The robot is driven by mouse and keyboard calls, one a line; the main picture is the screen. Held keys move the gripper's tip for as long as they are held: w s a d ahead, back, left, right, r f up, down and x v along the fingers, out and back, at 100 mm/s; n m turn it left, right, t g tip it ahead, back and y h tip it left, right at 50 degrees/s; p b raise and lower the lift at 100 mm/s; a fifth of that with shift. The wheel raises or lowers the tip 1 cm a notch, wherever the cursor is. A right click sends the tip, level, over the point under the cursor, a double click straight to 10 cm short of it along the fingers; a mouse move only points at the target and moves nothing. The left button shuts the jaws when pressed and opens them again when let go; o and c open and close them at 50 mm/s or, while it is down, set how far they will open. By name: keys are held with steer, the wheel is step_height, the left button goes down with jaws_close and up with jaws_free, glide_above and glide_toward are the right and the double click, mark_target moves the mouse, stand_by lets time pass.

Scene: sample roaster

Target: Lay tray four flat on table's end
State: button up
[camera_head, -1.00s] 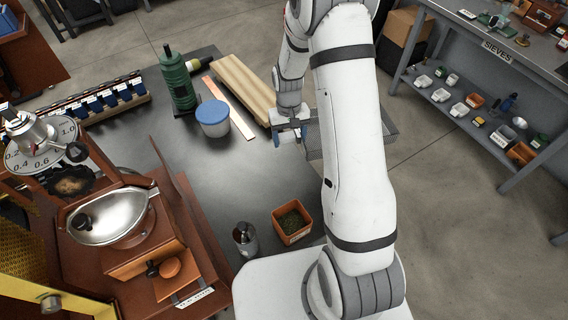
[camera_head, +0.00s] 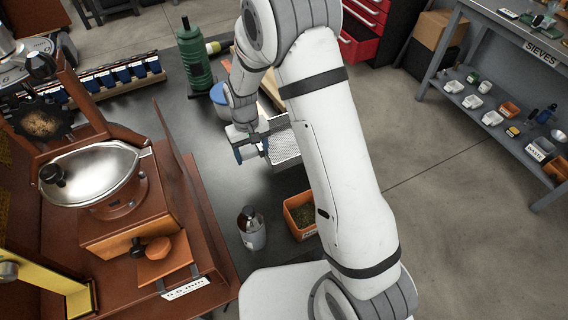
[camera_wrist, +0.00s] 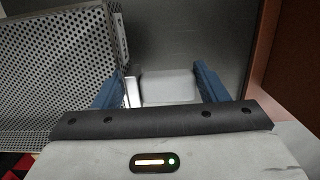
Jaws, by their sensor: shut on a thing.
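A perforated metal tray (camera_head: 284,146) shows beside my gripper (camera_head: 250,148) in the head view, partly behind my arm. In the wrist view, the tray (camera_wrist: 55,75) fills the left side, its holed face toward the camera and a raised edge near the left finger. No number on the tray is readable.
A green bottle (camera_head: 194,60) and labelled blue containers (camera_head: 105,80) stand at the back. The brown roaster (camera_head: 145,225) is at left. A metal bottle (camera_head: 252,232) and orange box (camera_head: 299,215) stand near the front. Bare tabletop lies between roaster and gripper.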

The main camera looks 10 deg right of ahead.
step_height(320, 180, down, 9)
steer(key=shift+r, duration=0.1)
stand_by(0.3)
steer(key=shift+f, duration=0.25)
steer(key=o, duration=1.3)
steer(key=shift+r, duration=0.1)
